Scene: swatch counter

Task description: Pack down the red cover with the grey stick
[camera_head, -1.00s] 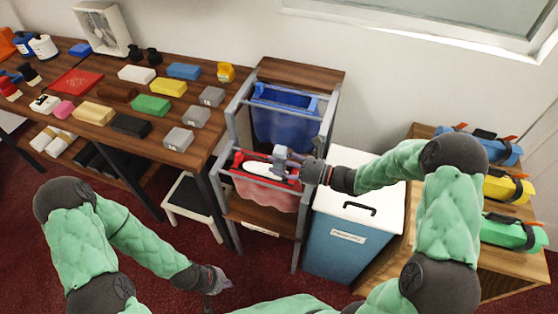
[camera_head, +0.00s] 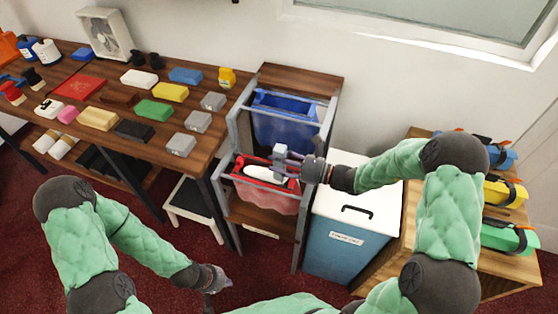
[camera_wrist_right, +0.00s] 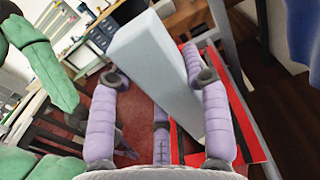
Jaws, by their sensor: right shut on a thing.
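The grey stick (camera_head: 280,158) is a pale block held in my right gripper (camera_head: 297,163). It also shows between the lilac fingers in the right wrist view (camera_wrist_right: 150,62). The stick is over the red-rimmed bin (camera_head: 266,194), which has pinkish see-through sides and hangs in the grey rack. A white rounded thing (camera_head: 262,173) lies in its top, beside the stick. Red material with black strips (camera_wrist_right: 237,118) shows under the stick in the right wrist view. I cannot tell whether the stick touches it. My left gripper (camera_head: 215,283) is low over the floor, away from the rack.
A blue bin (camera_head: 283,127) hangs above the red one in the grey rack (camera_head: 234,135). A blue box with a white lid (camera_head: 362,196) stands to its right. A wooden table with many coloured blocks is at left. A shelf with coloured rolls is at right.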

